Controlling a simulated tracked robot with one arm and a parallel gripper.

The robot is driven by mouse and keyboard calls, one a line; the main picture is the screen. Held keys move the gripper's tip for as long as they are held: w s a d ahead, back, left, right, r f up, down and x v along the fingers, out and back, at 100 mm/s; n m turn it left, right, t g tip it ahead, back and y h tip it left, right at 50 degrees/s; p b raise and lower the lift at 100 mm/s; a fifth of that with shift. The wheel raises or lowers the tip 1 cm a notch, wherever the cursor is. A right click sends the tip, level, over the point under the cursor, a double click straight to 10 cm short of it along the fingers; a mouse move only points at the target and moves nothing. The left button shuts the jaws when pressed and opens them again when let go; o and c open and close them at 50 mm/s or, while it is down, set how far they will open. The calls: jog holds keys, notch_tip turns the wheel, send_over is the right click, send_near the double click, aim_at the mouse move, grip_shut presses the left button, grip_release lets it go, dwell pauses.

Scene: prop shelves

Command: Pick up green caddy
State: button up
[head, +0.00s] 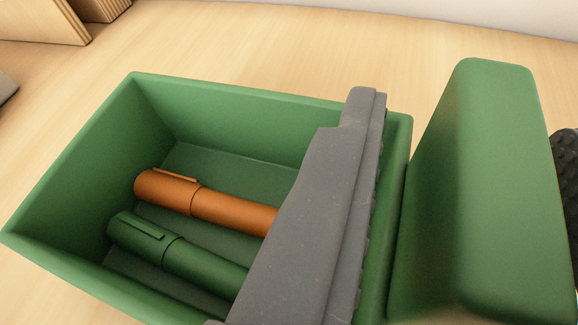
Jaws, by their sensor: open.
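The green caddy (225,100) stands on the pale wood surface, filling much of the head view. It is an open box holding an orange pen (225,212) and a dark green pen (165,252), both lying on its floor. A tall, rounded green slab (490,190) rises at its right side; whether it joins the box is hard to tell. My gripper (465,125) is open, with its grey left finger over the box and its dark right finger at the right picture edge. The slab shows between the fingers, with no clear contact. The left finger hides the pens' right ends.
Light wooden pieces (45,20) stand at the top left. A grey object (5,88) is cut off at the left edge. The wood surface (270,45) behind the caddy is clear up to a pale wall.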

jog(key=shift+x, duration=0.95)
jog(key=shift+f, duration=0.1)
grip_shut()
